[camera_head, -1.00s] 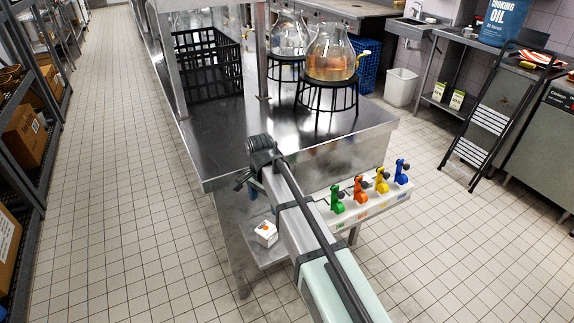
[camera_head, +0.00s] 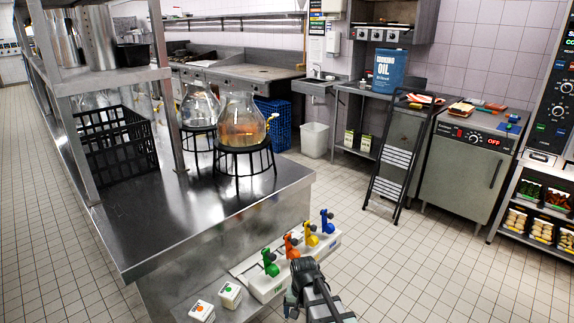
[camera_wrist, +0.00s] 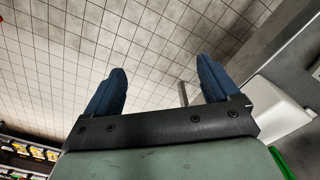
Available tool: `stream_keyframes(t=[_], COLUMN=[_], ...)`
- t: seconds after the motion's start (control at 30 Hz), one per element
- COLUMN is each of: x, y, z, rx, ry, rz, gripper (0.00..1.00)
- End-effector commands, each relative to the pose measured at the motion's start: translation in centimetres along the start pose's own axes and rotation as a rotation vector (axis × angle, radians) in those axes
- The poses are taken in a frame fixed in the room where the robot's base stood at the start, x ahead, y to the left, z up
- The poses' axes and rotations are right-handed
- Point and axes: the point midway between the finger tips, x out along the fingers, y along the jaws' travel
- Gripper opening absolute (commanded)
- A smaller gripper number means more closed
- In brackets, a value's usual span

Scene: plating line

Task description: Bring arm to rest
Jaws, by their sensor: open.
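My gripper (camera_head: 292,301) is at the lower middle of the head view, in front of the white valve panel. In the wrist view my gripper (camera_wrist: 160,90) shows two blue fingers spread apart with nothing between them. Beyond them are floor tiles. The rest of the arm runs out of the bottom of the head view.
A white panel (camera_head: 268,290) with green, orange, yellow and blue valves stands close by my gripper. Two small white boxes (camera_head: 202,311) (camera_head: 230,295) sit left of it. The steel table (camera_head: 200,215) holds glass jars on black stands. Tiled floor (camera_head: 395,262) is clear to the right.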

Motion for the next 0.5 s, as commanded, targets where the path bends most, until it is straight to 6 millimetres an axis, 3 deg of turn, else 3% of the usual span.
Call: stream_keyframes(t=[0.03,0.2,0.5], x=[0.9,2.9,5.2], y=[2.4,7.3,13.1], z=[0.8,2.1,4.6], rx=[-0.009,-0.060,-0.122], ry=[-0.002,-0.001,0.001], rz=[0.001,0.000,0.001], gripper=[0.89,0.89,0.89])
